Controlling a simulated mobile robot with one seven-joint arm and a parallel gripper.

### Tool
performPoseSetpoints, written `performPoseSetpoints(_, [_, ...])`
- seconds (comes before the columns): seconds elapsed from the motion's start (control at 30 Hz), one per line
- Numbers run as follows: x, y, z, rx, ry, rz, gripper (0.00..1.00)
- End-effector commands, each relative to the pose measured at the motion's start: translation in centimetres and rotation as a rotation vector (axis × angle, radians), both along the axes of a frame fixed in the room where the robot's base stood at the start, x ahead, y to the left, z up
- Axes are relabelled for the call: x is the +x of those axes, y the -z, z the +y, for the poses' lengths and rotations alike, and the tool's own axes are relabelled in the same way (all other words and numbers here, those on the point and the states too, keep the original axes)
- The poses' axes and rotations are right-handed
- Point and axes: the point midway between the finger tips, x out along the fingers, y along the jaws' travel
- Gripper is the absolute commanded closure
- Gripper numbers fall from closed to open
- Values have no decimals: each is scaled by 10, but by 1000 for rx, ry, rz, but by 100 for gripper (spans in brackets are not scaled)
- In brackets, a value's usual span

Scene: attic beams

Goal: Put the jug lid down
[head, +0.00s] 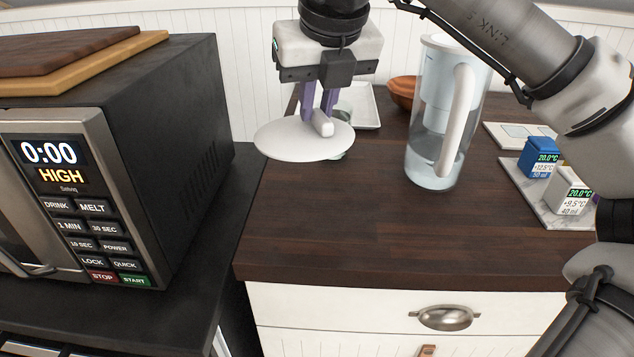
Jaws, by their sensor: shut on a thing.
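The jug lid (290,142) is a white, flat, round disc with a raised handle on top. My gripper (320,118) is shut on the lid's handle with its purple fingers and holds the lid roughly level above the wooden counter (390,227). The gap between lid and counter is hard to judge. The clear jug (437,120) with a white handle stands upright to the right of my gripper, apart from it. A small greenish glass (346,110) is partly hidden behind the lid and fingers.
A microwave (190,130) with cutting boards (75,55) on top stands at left. A white tray (365,108) and brown bowl (401,92) are behind. Small blue (541,158) and white (572,190) boxes sit on a marble slab at right. The counter's front middle is clear.

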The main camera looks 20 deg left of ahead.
Motion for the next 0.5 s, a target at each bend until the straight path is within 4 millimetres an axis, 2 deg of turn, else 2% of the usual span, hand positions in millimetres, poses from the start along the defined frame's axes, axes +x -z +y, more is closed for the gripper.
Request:
performPoseSetpoints(0.03, [-1, 16, 0, 0, -3, 2, 100])
performPoseSetpoints(0.2, [0, 56, 0, 1, -1, 2, 100])
performPoseSetpoints(0.3, [0, 72, 0, 1, -2, 2, 100])
performPoseSetpoints(0.5, [0, 85, 0, 1, 1, 1, 100])
